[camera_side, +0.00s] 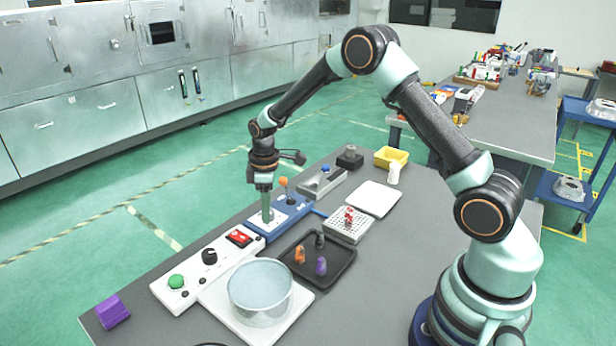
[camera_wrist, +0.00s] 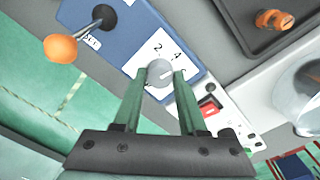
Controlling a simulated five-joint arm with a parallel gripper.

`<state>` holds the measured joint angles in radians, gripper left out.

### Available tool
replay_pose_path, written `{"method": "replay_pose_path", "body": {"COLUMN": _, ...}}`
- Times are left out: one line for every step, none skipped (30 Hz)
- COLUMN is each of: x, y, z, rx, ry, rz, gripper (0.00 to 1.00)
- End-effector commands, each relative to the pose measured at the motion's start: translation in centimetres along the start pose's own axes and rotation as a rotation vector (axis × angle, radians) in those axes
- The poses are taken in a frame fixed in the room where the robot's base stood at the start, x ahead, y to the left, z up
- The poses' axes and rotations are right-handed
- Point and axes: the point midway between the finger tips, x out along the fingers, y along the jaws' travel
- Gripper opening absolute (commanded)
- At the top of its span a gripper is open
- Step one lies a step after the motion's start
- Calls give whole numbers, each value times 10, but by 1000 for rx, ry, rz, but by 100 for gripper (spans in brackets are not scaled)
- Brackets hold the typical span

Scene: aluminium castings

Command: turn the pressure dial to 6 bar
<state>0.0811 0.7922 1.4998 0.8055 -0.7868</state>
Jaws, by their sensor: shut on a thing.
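The pressure dial is a round grey knob (camera_wrist: 159,73) on a white plate printed with 2, 4 and a partly covered figure, set in a blue panel (camera_wrist: 118,22). My gripper (camera_wrist: 160,78) is shut on the knob, with one green finger on each side of it. In the wrist view I cannot tell surely which number the knob's mark points to. In the side view my gripper (camera_side: 267,216) points straight down onto the white plate of the blue panel (camera_side: 255,231), and its fingers hide the knob.
An orange-tipped lever (camera_side: 283,182) stands close behind my gripper. A white box with a red switch (camera_side: 239,238), black knob and green button lies in front. A dark tray (camera_side: 318,262) with several small pieces, a perforated block (camera_side: 348,228) and a round tub (camera_side: 260,290) are nearby.

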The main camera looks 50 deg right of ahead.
Motion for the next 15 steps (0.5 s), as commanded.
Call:
{"method": "replay_pose_path", "body": {"x": 0, "y": -2, "z": 0, "rx": 37, "ry": -5, "rz": -5, "gripper": 0}}
{"method": "replay_pose_path", "body": {"x": 0, "y": -2, "z": 0, "rx": 64, "ry": -6, "rz": -6, "gripper": 0}}
{"method": "replay_pose_path", "body": {"x": 0, "y": -2, "z": 0, "rx": 99, "ry": -7, "rz": -7, "gripper": 0}}
{"method": "replay_pose_path", "body": {"x": 0, "y": -2, "z": 0, "rx": 127, "ry": -9, "rz": -8, "gripper": 0}}
{"method": "replay_pose_path", "body": {"x": 0, "y": -2, "z": 0, "rx": 155, "ry": -10, "rz": -9, "gripper": 0}}
{"method": "replay_pose_path", "body": {"x": 0, "y": -2, "z": 0, "rx": 191, "ry": -12, "rz": -10, "gripper": 0}}
{"method": "replay_pose_path", "body": {"x": 0, "y": -2, "z": 0, "rx": 219, "ry": -13, "rz": -11, "gripper": 0}}
{"method": "replay_pose_path", "body": {"x": 0, "y": -2, "z": 0, "rx": 246, "ry": -15, "rz": -11, "gripper": 0}}
{"method": "replay_pose_path", "body": {"x": 0, "y": -2, "z": 0, "rx": 282, "ry": -17, "rz": -13, "gripper": 0}}
{"method": "replay_pose_path", "body": {"x": 0, "y": -2, "z": 0, "rx": 309, "ry": -18, "rz": -13, "gripper": 0}}
{"method": "replay_pose_path", "body": {"x": 0, "y": -2, "z": -1, "rx": 335, "ry": -19, "rz": -14, "gripper": 0}}
{"method": "replay_pose_path", "body": {"x": 0, "y": -2, "z": -1, "rx": 368, "ry": -21, "rz": -15, "gripper": 0}}
{"method": "replay_pose_path", "body": {"x": 0, "y": -2, "z": -1, "rx": 393, "ry": -23, "rz": -15, "gripper": 0}}
{"method": "replay_pose_path", "body": {"x": 0, "y": -2, "z": -1, "rx": 416, "ry": -24, "rz": -16, "gripper": 0}}
{"method": "replay_pose_path", "body": {"x": 0, "y": -2, "z": -1, "rx": 446, "ry": -26, "rz": -17, "gripper": 0}}
